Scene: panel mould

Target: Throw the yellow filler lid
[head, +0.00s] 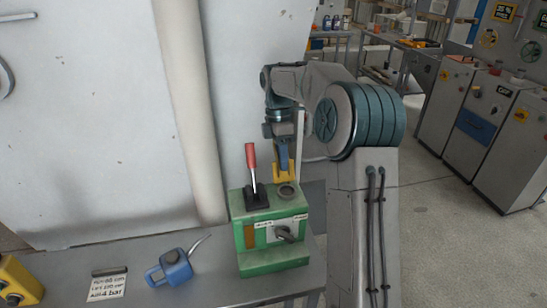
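A green unit (272,232) stands on the grey bench and has a red-handled lever (252,170) on a black base at its top left. A round grey filler opening (287,192) shows at its top right. The yellow filler lid (285,174) stands raised behind the opening, clear of its mouth. My gripper (283,162) points down from my arm and meets the lid's upper part. The fingertips are small and overlap the lid, so whether they grip it or only touch it is unclear.
A blue can (171,268) with a thin spout stands left of the green unit. A paper note (107,284) and a yellow box (19,282) lie farther left on the bench (220,285). A large pale panel (90,120) rises behind. Grey cabinets (485,130) stand at right.

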